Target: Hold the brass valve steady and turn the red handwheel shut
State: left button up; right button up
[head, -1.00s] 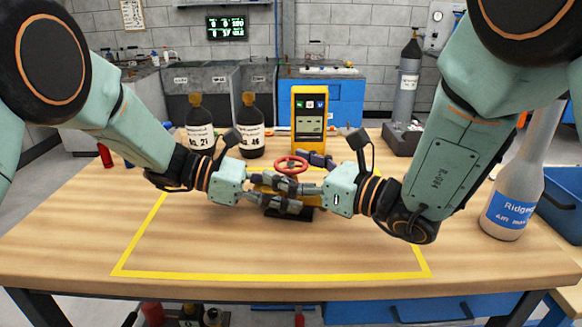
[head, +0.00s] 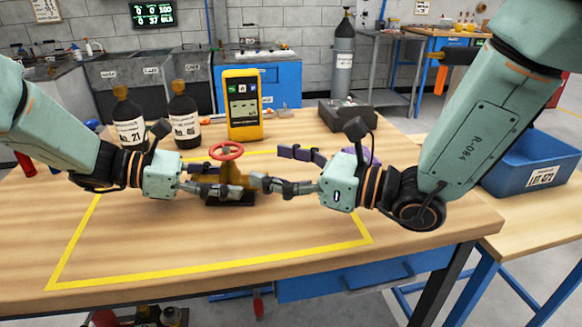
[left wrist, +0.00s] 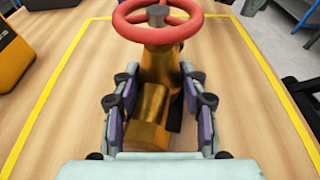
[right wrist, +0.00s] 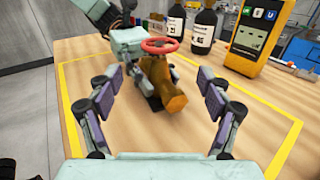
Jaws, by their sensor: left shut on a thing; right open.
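The brass valve (head: 229,178) stands upright on a dark base on the table, topped by the red handwheel (head: 226,151). My left gripper (head: 214,190) is shut on the valve body from the left, below the handwheel. In the left wrist view its fingers (left wrist: 160,90) lie on both sides of the brass body (left wrist: 152,112), under the red rim (left wrist: 148,35). My right gripper (head: 275,168) is open and empty, just right of the valve. In the right wrist view the valve (right wrist: 167,88) and handwheel (right wrist: 159,46) show between and beyond its spread fingers (right wrist: 158,80).
A yellow meter (head: 242,105) and two dark labelled bottles, one left (head: 129,125) and one right (head: 184,122), stand behind the valve. Yellow tape (head: 210,267) outlines the work area, which is clear in front. A blue bin (head: 530,165) is at the right.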

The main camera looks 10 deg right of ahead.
jog(key=shift+v, duration=1.25)
pick_arm(q)
jog(key=o, duration=0.9)
jog(key=v, duration=1.2)
jog(key=shift+d, duration=0.1)
